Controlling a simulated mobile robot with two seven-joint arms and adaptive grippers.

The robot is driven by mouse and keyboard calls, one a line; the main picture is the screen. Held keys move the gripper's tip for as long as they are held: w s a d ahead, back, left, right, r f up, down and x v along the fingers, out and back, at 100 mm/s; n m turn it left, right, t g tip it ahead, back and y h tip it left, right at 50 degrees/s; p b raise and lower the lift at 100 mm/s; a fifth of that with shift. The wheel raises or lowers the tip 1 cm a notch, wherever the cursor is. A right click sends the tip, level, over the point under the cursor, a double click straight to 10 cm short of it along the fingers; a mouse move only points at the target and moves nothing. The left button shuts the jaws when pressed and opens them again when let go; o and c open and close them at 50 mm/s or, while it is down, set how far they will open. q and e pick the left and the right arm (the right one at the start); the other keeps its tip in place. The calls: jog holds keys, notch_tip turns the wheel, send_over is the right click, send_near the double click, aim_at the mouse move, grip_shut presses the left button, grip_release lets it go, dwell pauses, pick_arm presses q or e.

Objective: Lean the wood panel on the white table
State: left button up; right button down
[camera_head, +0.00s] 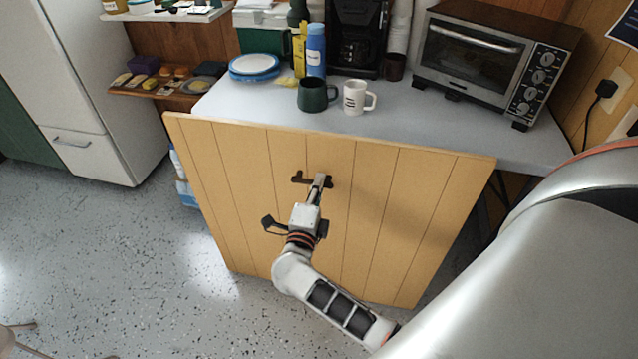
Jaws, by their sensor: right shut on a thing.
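The wood panel (400,215) is a large light-brown board with vertical grooves and a dark handle (298,178). It stands tilted in front of the white table (430,120), its top edge at the table's front edge and its lower edge near the floor. I cannot tell whether the panel touches the table. My right gripper (318,183) is shut on the panel's handle, and its fingers hide part of it. My left gripper is not in view.
A green mug (314,95), a white mug (357,97), a blue bottle (316,52), blue-rimmed plates (254,66) and a toaster oven (490,55) stand on the table. A white fridge (95,90) stands at the left.

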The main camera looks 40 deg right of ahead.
aim_at(323, 168)
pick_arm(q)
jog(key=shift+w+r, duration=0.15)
pick_arm(e)
jog(key=shift+w+r, duration=0.1)
jog(key=shift+r, duration=0.25)
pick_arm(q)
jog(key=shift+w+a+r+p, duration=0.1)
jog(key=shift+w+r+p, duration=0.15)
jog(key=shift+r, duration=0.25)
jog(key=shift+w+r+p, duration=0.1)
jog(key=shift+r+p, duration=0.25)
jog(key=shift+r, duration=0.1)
pick_arm(e)
jog(key=x, duration=0.3)
jog(key=shift+d, duration=0.1)
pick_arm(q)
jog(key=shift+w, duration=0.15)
